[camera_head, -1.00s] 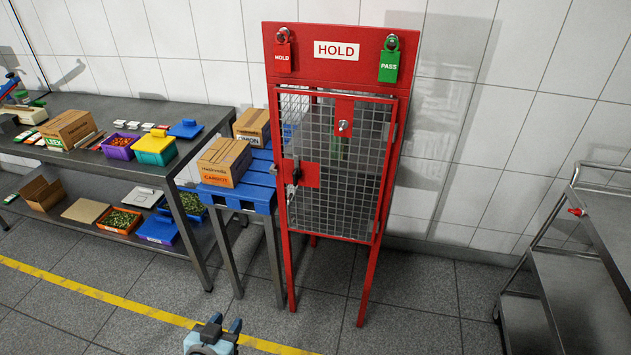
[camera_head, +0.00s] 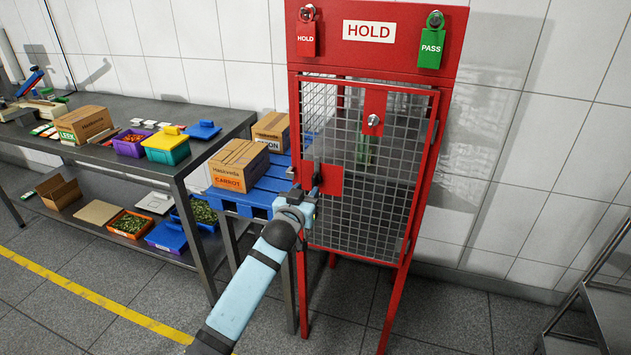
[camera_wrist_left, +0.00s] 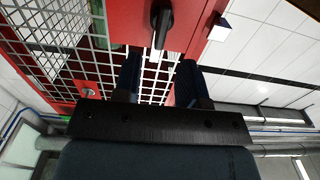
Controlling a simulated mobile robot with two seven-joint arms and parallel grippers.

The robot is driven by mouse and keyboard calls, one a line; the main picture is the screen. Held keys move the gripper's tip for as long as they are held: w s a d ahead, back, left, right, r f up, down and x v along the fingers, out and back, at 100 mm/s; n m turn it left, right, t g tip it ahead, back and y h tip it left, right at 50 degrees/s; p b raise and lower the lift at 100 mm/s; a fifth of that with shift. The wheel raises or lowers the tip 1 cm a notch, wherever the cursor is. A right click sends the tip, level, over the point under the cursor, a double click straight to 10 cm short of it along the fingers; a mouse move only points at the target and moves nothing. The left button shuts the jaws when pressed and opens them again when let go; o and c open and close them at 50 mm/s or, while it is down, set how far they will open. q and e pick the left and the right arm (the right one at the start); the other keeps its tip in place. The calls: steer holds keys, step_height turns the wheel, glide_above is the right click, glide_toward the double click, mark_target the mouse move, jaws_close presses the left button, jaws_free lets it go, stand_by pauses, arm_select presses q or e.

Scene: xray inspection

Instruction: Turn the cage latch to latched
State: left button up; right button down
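The red cage (camera_head: 443,95) has a mesh door (camera_head: 370,185) with a red plate (camera_head: 331,182) at its left edge. The dark cage latch (camera_head: 317,150) on that plate is partly hidden behind my left gripper (camera_head: 305,190). In the left wrist view the black latch handle (camera_wrist_left: 162,22) shows at the top, just beyond my left gripper (camera_wrist_left: 158,72). The two fingers are apart with nothing between them. The latch lies ahead of the gap and looks untouched. My right gripper is not in view.
A blue pallet stand (camera_head: 240,197) with a carrot box (camera_head: 238,165) stands left of the cage. A metal table (camera_head: 110,155) with boxes and tubs is further left. A grey cart (camera_head: 605,310) stands at the right. Red HOLD (camera_head: 306,39) and green PASS (camera_head: 431,48) tags hang above the door.

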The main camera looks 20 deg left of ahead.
mark_target(313, 181)
arm_select(q)
steer(key=w, duration=0.5)
steer(key=shift+w+d, duration=0.1)
steer(key=shift+w, duration=0.8)
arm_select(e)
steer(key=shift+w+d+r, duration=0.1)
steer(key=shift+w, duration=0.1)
arm_select(q)
jaws_close()
